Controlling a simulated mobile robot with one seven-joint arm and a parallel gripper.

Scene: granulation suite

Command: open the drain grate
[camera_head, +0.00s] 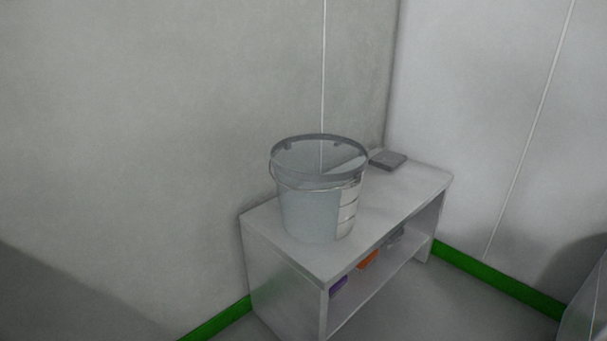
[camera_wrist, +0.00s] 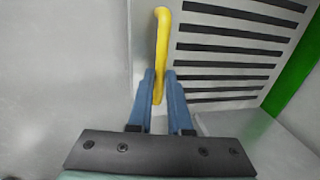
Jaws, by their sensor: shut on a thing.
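The drain grate (camera_wrist: 234,52) shows in the wrist view as a light grey panel with several dark slots. A yellow bar handle (camera_wrist: 162,40) runs along its left side. My gripper (camera_wrist: 161,76) has its two blue fingers on either side of the handle's lower part and is shut on it. Neither the grate nor my gripper shows in the head view.
In the head view a grey bucket (camera_head: 310,212) and a flat grey block (camera_head: 388,159) stand on a white bench (camera_head: 262,253). Small purple and orange items lie on its lower shelf. A green skirting strip (camera_wrist: 294,77) runs right of the grate.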

